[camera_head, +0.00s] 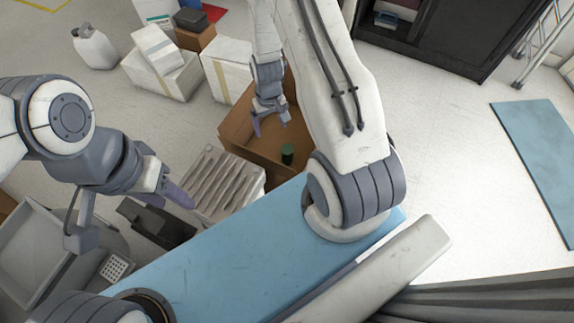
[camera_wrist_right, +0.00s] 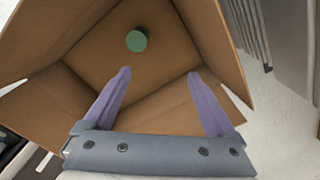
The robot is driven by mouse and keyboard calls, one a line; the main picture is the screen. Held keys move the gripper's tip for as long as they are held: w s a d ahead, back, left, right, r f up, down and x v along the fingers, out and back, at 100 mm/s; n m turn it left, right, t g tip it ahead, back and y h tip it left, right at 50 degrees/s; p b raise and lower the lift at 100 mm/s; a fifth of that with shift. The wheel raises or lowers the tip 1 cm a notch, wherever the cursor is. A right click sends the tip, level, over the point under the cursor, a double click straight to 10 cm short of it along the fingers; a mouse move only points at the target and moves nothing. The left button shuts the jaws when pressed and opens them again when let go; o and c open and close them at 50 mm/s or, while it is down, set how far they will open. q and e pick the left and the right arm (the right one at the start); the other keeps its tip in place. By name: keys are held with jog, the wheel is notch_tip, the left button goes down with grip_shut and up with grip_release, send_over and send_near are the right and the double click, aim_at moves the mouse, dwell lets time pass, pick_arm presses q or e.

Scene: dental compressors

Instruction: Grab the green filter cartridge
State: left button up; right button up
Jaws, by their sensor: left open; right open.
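The green filter cartridge (camera_head: 287,154) stands inside an open cardboard box (camera_head: 236,128) in the head view. In the right wrist view its round green top (camera_wrist_right: 136,41) shows on the box floor, beyond my fingertips. My right gripper (camera_head: 271,122) is over the box, open and empty, its two purple fingers (camera_wrist_right: 160,75) spread and apart from the cartridge. My left gripper (camera_head: 176,184) is at the left, away from the box, and holds nothing that I can see.
A white tray with several long compartments (camera_head: 222,185) lies left of the box. A blue work surface (camera_head: 235,253) is in front. White boxes (camera_head: 163,70) and a white canister (camera_head: 94,47) stand at the back left. The box walls surround the cartridge.

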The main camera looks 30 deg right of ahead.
jog(key=m+b, duration=0.1)
jog(key=b, duration=0.2)
send_over(286, 150)
notch_tip(286, 150, down, 11)
jog(key=shift+s+a+r, duration=0.1)
jog(key=shift+a+r, duration=0.05)
jog(key=shift+r, duration=0.05)
notch_tip(286, 150, down, 5)
jog(key=b, duration=0.4)
jog(key=shift+r+b, duration=0.1)
jog(key=shift+b, duration=0.25)
jog(key=f+b, duration=0.2)
jog(key=f, duration=0.1)
jog(key=d+f+b, duration=0.1)
jog(key=f+b, duration=0.1)
jog(key=shift+f, duration=0.15)
pick_arm(q)
notch_tip(286, 150, down, 14)
jog(key=shift+r, duration=0.2)
pick_arm(e)
grip_shut()
jog(key=shift+r, duration=0.2)
